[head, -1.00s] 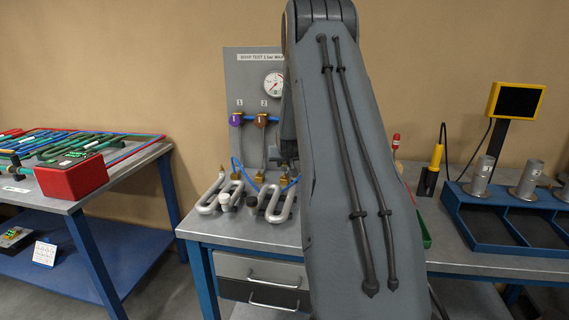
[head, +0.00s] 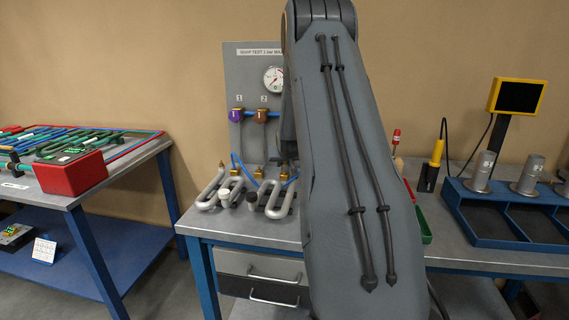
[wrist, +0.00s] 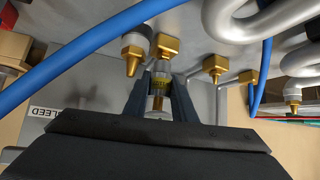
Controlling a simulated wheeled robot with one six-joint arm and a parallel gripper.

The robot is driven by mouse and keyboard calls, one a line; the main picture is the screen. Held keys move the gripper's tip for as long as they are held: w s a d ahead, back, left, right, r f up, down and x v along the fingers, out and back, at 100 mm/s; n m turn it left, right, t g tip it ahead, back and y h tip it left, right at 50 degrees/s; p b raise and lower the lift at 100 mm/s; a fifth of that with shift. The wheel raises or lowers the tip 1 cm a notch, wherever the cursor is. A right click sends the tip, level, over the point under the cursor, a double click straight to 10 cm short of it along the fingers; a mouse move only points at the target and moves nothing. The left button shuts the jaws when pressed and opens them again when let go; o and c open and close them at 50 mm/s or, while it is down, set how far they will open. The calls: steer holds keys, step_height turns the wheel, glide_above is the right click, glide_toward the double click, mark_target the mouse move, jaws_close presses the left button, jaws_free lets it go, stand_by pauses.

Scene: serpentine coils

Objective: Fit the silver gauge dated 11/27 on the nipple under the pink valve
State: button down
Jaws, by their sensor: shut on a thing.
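In the wrist view my gripper (wrist: 159,88) has its two dark fingers closed on a small silver piece with a yellowish band (wrist: 159,82), probably the silver gauge; no date can be read on it. Its upper end is right by a brass nipple (wrist: 166,46); I cannot tell whether they touch. Another brass nipple (wrist: 132,56) is just left of it, and one (wrist: 215,64) is to the right. In the head view my own arm hides the gripper and that part of the panel. I cannot make out the pink valve; a purple valve (head: 236,115) and a brown valve (head: 261,117) show.
A blue hose (wrist: 90,42) crosses close to the gripper in the wrist view. Grey serpentine coils (head: 278,200) lie on the bench below the grey test panel (head: 240,75). A blue tray (head: 505,223) with silver cylinders stands at right. A red box (head: 72,173) is on the left table.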

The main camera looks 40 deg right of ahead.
steer(key=shift+f, duration=0.3)
steer(key=c, duration=1.4)
jaws_free()
steer(key=shift+b+v, duration=0.9)
steer(key=shift+v, duration=3.05)
